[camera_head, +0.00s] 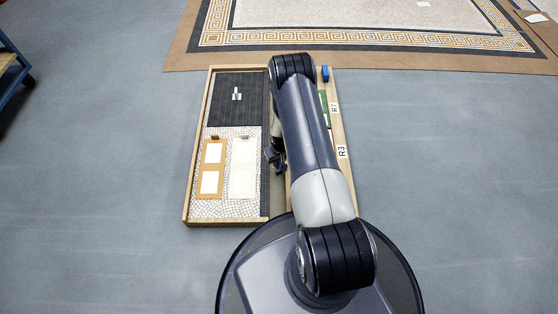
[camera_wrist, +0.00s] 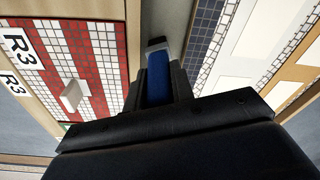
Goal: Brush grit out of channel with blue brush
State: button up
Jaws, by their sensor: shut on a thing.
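My gripper (camera_wrist: 160,84) is shut on the blue brush (camera_wrist: 158,75), whose blue body shows between the dark fingers in the wrist view. The brush's far end is dark with a pale edge. The brush is over or in the plain grey channel (camera_wrist: 173,18) between the red-and-white panel and the dark tile strip; I cannot tell if it touches the floor. In the head view my gripper (camera_head: 275,157) is beside my arm, low over the channel (camera_head: 278,199), and my arm hides much of that strip. I cannot make out any grit.
The wooden frame (camera_head: 186,190) holds a dark panel (camera_head: 222,95) and a pebbled area with two tan-framed and white pieces. A red-and-white panel (camera_wrist: 84,45) with a white handle lies beside the channel. A blue block (camera_head: 325,73) is at the far right corner.

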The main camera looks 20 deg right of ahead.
jog(key=shift+w+d+f+b, duration=0.2)
jog(key=shift+w+d+b, duration=0.05)
jog(key=shift+w+b, duration=0.4)
jog(key=shift+w+d+r+b, duration=0.1)
jog(key=shift+w+d+b, duration=0.75)
jog(key=shift+w, duration=1.6)
jog(key=shift+w+d+b, duration=0.5)
jog(key=shift+w+d, duration=0.75)
jog(key=shift+w, duration=1.2)
jog(key=shift+w+d+r+b, duration=0.1)
jog(key=shift+w+d+b, duration=0.75)
jog(key=shift+w, duration=1.6)
jog(key=r+p, duration=0.2)
jog(key=r, duration=0.3)
jog(key=shift+d, duration=0.2)
jog(key=shift+f, duration=0.15)
jog(key=shift+w+a+f+b, duration=0.1)
jog(key=shift+a+f+b, duration=0.2)
jog(key=shift+f, duration=0.35)
jog(key=shift+w+a+f+b, duration=0.15)
jog(key=shift+a+f+b, duration=0.1)
jog(key=shift+f, duration=0.35)
jog(key=shift+w+a+f+b, duration=0.1)
jog(key=shift+a+f+b, duration=0.2)
jog(key=shift+f, duration=0.35)
